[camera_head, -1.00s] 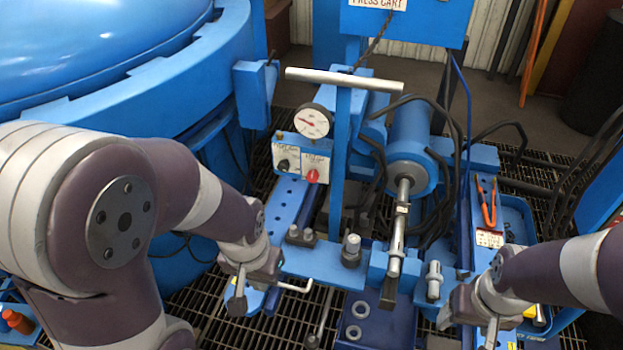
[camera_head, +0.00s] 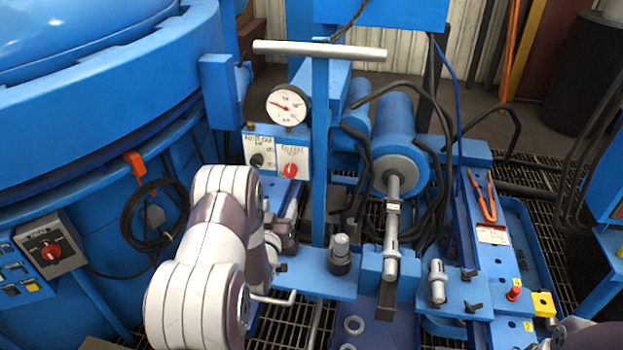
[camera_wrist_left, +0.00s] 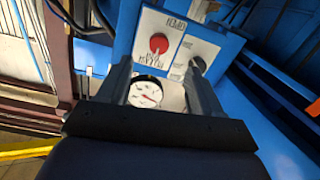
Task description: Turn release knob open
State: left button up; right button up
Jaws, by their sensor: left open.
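The control panel (camera_head: 277,158) below the round gauge carries a red knob (camera_head: 290,170) on its right and a black knob (camera_head: 257,160) on its left. The label by the red knob is too blurred to read surely. My left gripper (camera_head: 288,215) is below the panel, partly hidden by its own arm. In the left wrist view my gripper (camera_wrist_left: 159,68) is open and empty. The red knob (camera_wrist_left: 158,42) shows beyond and between its fingertips, apart from them, and the black knob (camera_wrist_left: 196,65) shows near the right finger. My right gripper is out of view.
A pressure gauge (camera_head: 288,105) sits just above the panel, beside a blue post with a grey crossbar (camera_head: 320,49). A blue cylinder (camera_head: 400,145) with hoses stands right of it. Orange-handled pliers (camera_head: 482,195) lie on the right rail. A large blue vessel fills the left.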

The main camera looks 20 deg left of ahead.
aim_at(289, 173)
pick_arm(q)
jog(key=x, duration=0.8)
jog(key=r+b+x, duration=0.1)
jog(key=x, duration=0.3)
jog(key=shift+w+a+r, duration=0.15)
jog(key=shift+w, duration=0.15)
jog(key=c, duration=1.1)
